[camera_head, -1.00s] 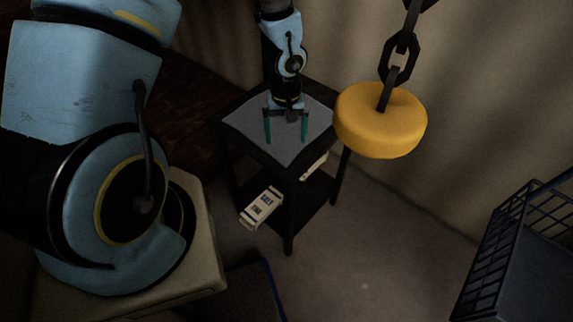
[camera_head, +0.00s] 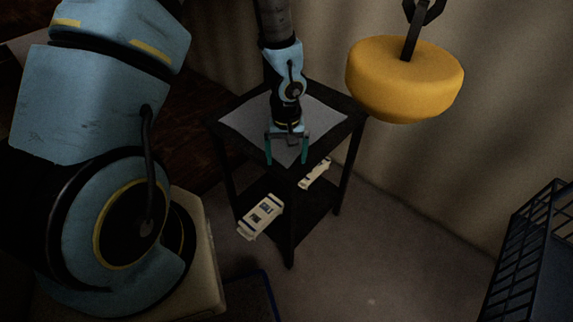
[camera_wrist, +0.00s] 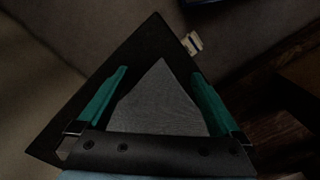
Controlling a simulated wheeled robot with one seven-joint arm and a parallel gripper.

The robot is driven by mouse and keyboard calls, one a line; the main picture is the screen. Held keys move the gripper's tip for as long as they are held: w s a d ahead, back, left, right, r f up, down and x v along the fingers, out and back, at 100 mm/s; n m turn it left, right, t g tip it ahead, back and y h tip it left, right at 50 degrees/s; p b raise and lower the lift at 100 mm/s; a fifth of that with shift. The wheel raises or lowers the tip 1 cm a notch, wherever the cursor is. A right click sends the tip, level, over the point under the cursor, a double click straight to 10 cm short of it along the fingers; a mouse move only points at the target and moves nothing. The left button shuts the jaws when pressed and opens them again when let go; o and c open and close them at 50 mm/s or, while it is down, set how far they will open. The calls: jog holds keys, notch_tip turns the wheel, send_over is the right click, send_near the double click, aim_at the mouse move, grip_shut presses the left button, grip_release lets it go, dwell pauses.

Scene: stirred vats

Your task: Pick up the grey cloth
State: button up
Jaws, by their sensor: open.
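The grey cloth (camera_head: 243,122) lies flat on the top of a small black table (camera_head: 226,104), covering most of it. My gripper (camera_head: 287,160) is open over the near part of the cloth, its two green fingers apart and pointing down. In the wrist view a pointed corner of the cloth (camera_wrist: 160,100) shows between the open fingers of my gripper (camera_wrist: 159,80). Nothing is held. I cannot tell whether the fingertips touch the cloth. My arm and gripper hide the middle of the cloth.
A yellow ring-like weight (camera_head: 405,80) hangs from a chain right of the table. The table's lower shelf holds a white labelled box (camera_head: 261,216) and another pale item (camera_head: 314,173). A black wire basket (camera_head: 530,250) is at the right. Open floor (camera_head: 390,270) lies between.

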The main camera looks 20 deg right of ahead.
jog(key=shift+c, duration=0.9)
jog(key=c, duration=1.3)
jog(key=shift+r, duration=0.15)
grip_shut()
notch_tip(320, 180, up, 12)
jog(key=p, duration=0.9)
notch_tip(320, 180, up, 36)
jog(key=p, duration=0.5)
jog(key=shift+p, duration=0.4)
